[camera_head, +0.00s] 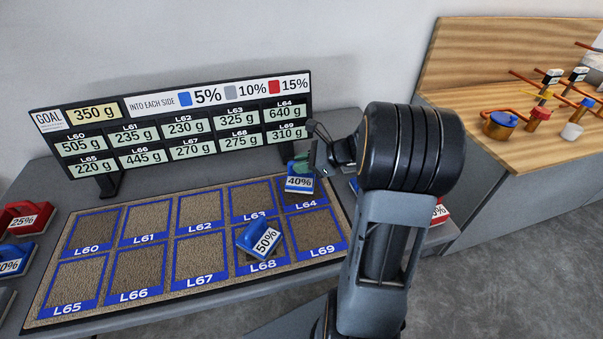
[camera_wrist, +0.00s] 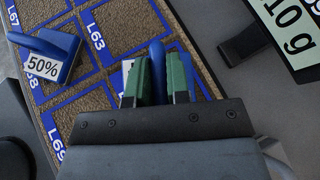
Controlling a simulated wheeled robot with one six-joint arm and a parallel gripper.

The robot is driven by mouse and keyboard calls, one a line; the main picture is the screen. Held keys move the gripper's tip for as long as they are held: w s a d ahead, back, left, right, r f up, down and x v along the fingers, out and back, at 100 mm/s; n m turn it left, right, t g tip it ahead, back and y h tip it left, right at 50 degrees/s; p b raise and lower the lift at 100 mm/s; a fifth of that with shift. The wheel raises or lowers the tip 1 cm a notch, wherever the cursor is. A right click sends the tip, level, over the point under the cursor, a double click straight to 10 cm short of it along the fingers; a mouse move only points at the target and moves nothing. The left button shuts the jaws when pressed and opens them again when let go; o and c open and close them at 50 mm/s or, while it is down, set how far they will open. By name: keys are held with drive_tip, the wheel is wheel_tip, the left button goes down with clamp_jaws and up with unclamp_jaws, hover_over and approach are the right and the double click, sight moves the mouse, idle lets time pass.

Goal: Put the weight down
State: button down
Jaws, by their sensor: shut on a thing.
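A blue weight labelled 40% (camera_head: 299,184) is at the L64 square of the mat in the head view. My gripper (camera_head: 302,163) is shut on its handle from above. In the wrist view the green fingers of my gripper (camera_wrist: 158,85) close around the blue handle (camera_wrist: 157,62), and a piece of the white label shows at the left finger. I cannot tell whether the weight touches the mat. Another blue weight, labelled 50% (camera_head: 260,239), sits at L68; it also shows in the wrist view (camera_wrist: 47,55).
The brown mat (camera_head: 188,282) has labelled squares, most of them empty. A display board (camera_head: 180,125) with gram readings stands behind it. Red (camera_head: 26,215) and blue (camera_head: 16,257) weights lie at the left. A wooden bench (camera_head: 470,120) with several parts is at the right.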

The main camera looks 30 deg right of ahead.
drive_tip(key=shift+w+f, duration=0.25)
drive_tip(key=shift+f, duration=0.1)
drive_tip(key=shift+f+b, duration=0.35)
drive_tip(key=shift+f, duration=1.1)
drive_tip(key=shift+f, duration=0.15)
drive_tip(key=c, duration=1.1)
unclamp_jaws()
